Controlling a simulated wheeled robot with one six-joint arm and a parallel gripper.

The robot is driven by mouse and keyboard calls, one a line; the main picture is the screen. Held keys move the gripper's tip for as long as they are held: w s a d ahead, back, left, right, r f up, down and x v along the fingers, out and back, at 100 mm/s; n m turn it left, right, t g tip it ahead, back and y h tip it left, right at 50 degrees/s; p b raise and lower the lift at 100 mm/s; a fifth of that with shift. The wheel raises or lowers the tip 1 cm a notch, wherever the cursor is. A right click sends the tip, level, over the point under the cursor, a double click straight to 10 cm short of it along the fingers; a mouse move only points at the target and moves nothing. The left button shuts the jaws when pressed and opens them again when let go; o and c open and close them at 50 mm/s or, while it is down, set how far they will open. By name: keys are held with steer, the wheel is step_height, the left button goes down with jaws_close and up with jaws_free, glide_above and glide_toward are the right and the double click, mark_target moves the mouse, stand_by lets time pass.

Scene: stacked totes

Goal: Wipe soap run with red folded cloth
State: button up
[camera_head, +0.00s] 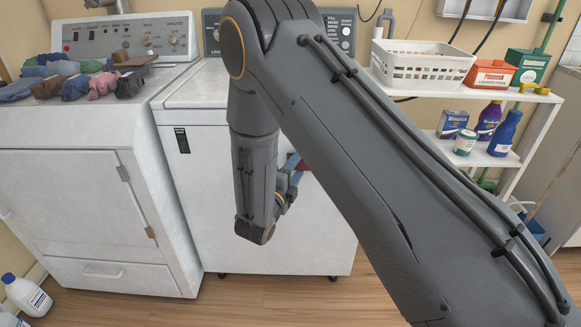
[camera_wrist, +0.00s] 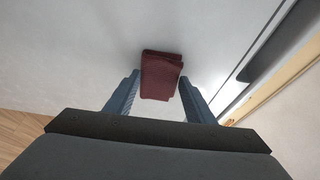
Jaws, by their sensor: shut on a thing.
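My gripper (camera_wrist: 160,84) is shut on the red folded cloth (camera_wrist: 161,75), which sits between its two blue fingers in the wrist view. The cloth is dark red and ribbed and extends past the fingertips. It faces a plain white panel; I cannot tell whether it touches it. In the head view, my gripper (camera_head: 294,172) is mostly hidden behind my arm, in front of the white washer (camera_head: 200,200); a little red shows beside a blue finger. I cannot make out a soap run in either view; my arm covers much of the washer's front.
A white dryer (camera_head: 65,200) stands at left with several folded cloths (camera_head: 75,80) on top. A shelf (camera_head: 480,155) at right holds a white basket (camera_head: 420,65), boxes and bottles. A white bottle (camera_head: 27,295) stands on the floor at left. The wooden floor in front is clear.

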steer(key=d, duration=0.4)
steer(key=shift+s+p, duration=0.2)
steer(key=shift+p, duration=0.2)
steer(key=s+p, duration=0.2)
steer(key=s, duration=0.4)
stand_by(0.5)
steer(key=shift+s+a+p, duration=0.1)
steer(key=shift+s+p, duration=0.05)
steer(key=shift+p, duration=0.15)
steer(key=shift+s+p, duration=0.55)
steer(key=shift+s, duration=0.85)
